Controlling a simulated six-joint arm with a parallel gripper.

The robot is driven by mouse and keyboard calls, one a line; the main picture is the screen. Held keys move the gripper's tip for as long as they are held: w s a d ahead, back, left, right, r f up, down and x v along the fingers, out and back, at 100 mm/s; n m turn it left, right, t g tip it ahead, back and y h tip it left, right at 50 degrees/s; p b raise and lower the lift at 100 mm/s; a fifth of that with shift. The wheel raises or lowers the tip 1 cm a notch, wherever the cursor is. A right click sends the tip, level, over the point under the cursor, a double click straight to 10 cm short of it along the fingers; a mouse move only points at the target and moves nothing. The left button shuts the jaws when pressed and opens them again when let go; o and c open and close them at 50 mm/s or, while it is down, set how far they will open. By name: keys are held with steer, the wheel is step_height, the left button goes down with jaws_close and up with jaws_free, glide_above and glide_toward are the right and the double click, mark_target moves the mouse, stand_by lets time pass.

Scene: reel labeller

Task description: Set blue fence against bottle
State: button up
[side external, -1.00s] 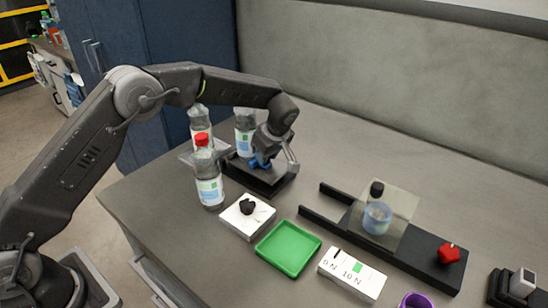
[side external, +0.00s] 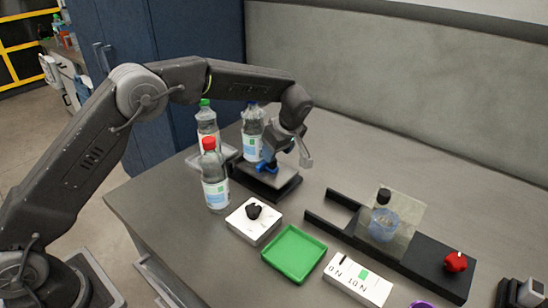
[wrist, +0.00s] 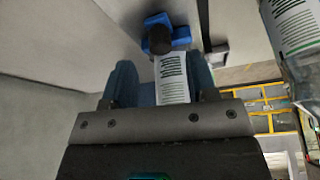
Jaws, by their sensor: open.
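In the side view, the blue fence (side external: 267,168) sits low on a black base (side external: 277,184), just in front of a clear bottle with a blue cap (side external: 252,135). My gripper (side external: 293,158) is beside the fence, on its right. In the wrist view, the blue fence (wrist: 181,38) shows at the top with a round black knob in front of it. A white printed label (wrist: 172,82) shows between my two dark blue fingers (wrist: 163,82), which are apart. I cannot tell whether the fence touches the bottle.
A red-capped bottle (side external: 215,185) and a green-capped bottle (side external: 207,125) stand left of the base. A white block with a black knob (side external: 252,224), a green tray (side external: 293,255) and a white labelled box (side external: 358,279) lie in front. A black fixture (side external: 418,262) is right.

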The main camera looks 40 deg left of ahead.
steer(key=v, duration=0.9)
steer(key=shift+d+r, duration=0.15)
steer(key=shift+r, duration=0.2)
steer(key=s+a+r+m+t+h, duration=0.1)
steer(key=s+a+r+m, duration=0.1)
steer(key=s+r+m, duration=0.45)
steer(key=s+a+r+m+t+h, duration=0.1)
steer(key=s+a+r+m+h, duration=0.2)
steer(key=s, duration=0.7)
steer(key=s+f+m+t, duration=0.2)
steer(key=s+f+m, duration=0.2)
steer(key=s, duration=1.4)
steer(key=shift+s+a+f+m+t, duration=0.25)
steer(key=shift+a+m, duration=0.2)
steer(key=shift+m, duration=0.7)
